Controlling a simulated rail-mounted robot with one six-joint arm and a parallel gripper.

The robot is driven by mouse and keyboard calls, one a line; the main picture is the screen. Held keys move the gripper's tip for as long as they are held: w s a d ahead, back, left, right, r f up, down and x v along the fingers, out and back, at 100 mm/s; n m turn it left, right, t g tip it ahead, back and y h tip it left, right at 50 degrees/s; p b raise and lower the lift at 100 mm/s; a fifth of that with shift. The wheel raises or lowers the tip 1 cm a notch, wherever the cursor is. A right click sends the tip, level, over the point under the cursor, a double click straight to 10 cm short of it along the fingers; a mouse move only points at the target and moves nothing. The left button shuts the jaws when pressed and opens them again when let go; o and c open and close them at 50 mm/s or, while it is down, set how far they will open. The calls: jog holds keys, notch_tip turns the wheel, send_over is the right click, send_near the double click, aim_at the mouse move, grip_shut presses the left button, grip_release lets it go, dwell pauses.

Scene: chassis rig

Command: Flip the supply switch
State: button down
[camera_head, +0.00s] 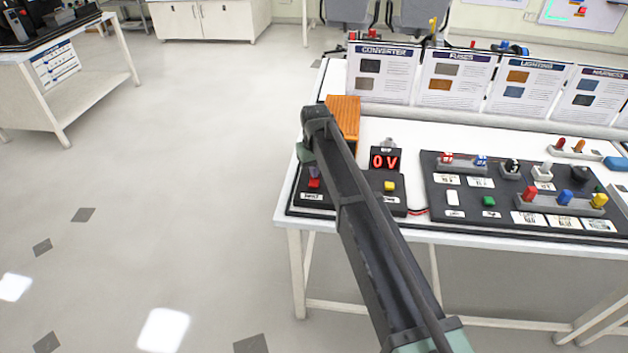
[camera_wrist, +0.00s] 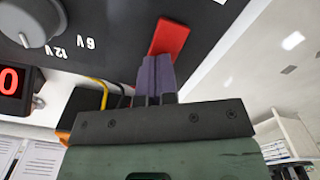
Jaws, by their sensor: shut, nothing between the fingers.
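The red supply switch (camera_head: 314,183) is on the black supply unit at the left end of the table. In the wrist view the red switch (camera_wrist: 170,36) stands tilted out of the dark panel. My gripper (camera_head: 314,171) is over the switch in the head view, and my arm hides part of the unit. In the wrist view the purple fingers of my gripper (camera_wrist: 156,62) are together and empty, with their tips at the near end of the switch. I cannot tell whether they touch it. The display (camera_head: 384,161) reads 0V.
In the wrist view a grey knob (camera_wrist: 32,20) with 12V and 6V marks sits left of the switch. A yellow button (camera_head: 390,186) is right of my arm. A dark board (camera_head: 470,200) with several plugs lies further right. An orange ribbed block (camera_head: 344,112) stands behind.

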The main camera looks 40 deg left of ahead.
jog(key=shift+f, duration=0.15)
notch_tip(320, 180, up, 7)
jog(key=p, duration=0.7)
jog(key=shift+r, duration=0.2)
jog(key=shift+f, duration=0.15)
jog(key=s+d+r+m+p, duration=0.1)
jog(key=s+d+m, duration=0.2)
jog(key=d, duration=1.8)
jog(key=s+d+r+m+p, duration=0.2)
jog(key=d+m, duration=0.3)
jog(key=d, duration=1.6)
jog(key=s+d+r+m+p, duration=0.1)
jog(key=s+d+m, duration=0.3)
jog(key=d, duration=1.6)
jog(key=shift+s+d+r, duration=0.2)
jog(key=shift+d, duration=0.2)
